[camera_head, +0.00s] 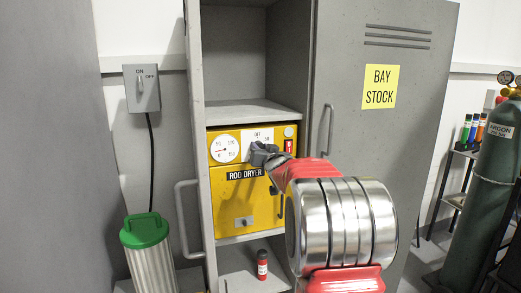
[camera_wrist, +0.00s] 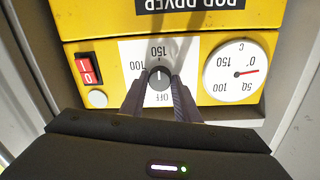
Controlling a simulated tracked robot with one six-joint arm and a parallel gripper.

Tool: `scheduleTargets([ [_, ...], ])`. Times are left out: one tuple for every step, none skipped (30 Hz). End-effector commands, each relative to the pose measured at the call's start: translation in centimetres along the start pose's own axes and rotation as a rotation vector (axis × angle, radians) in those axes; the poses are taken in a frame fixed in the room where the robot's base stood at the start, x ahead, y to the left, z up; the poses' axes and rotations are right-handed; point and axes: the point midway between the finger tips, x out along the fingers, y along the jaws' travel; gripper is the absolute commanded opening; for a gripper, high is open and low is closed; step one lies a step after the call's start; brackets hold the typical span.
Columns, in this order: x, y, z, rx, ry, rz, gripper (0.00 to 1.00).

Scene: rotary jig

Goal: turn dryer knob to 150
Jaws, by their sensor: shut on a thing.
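The yellow rod dryer (camera_head: 233,200) sits on a locker shelf; its dial plate (camera_wrist: 185,48) shows upside down in the wrist view. The dark round knob (camera_wrist: 159,77) is at the plate's middle, with OFF below it, 100 to its left and 150 above it in that picture. A white mark on the knob lies along the OFF–150 line; I cannot tell which end points. My gripper (camera_wrist: 158,92) is shut on the knob, one finger on each side. In the head view my gripper (camera_head: 262,155) covers the knob.
A round gauge (camera_wrist: 235,72) has its red needle near 0. A red 1/0 switch (camera_wrist: 88,68) and a white button (camera_wrist: 97,99) are on the dryer's face. The locker's door (camera_head: 383,120) is at right. A red canister (camera_head: 262,265) stands below.

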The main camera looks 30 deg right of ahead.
Motion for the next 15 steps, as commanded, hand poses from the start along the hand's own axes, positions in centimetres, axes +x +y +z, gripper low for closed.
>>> scheduleTargets([
  [-0.03,0.19,-0.1,0.002,0.001,0.003,0.06],
  [-0.03,0.19,-0.1,0.002,0.001,0.003,0.06],
  [-0.03,0.2,-0.11,0.002,0.001,0.003,0.06],
  [-0.03,0.2,-0.11,0.002,0.001,0.003,0.06],
  [-0.03,0.21,-0.11,0.002,0.001,0.003,0.06],
  [-0.03,0.21,-0.11,0.002,0.001,0.003,0.32],
  [-0.03,0.21,-0.1,0.002,0.001,0.003,0.34],
  [-0.03,0.2,-0.1,0.001,0.001,0.003,0.36],
  [-0.02,0.18,-0.09,0.001,0.001,0.003,0.39],
  [-0.02,0.16,-0.09,0.001,0.001,0.003,0.41],
  [-0.02,0.15,-0.08,0.001,0.001,0.002,0.43],
  [-0.02,0.13,-0.07,0.001,0.001,0.002,0.46],
  [-0.02,0.12,-0.07,0.001,0.001,0.002,0.47],
  [-0.02,0.11,-0.06,0.0,0.001,0.002,0.47],
  [-0.01,0.1,-0.05,0.0,0.001,0.002,0.47],
])
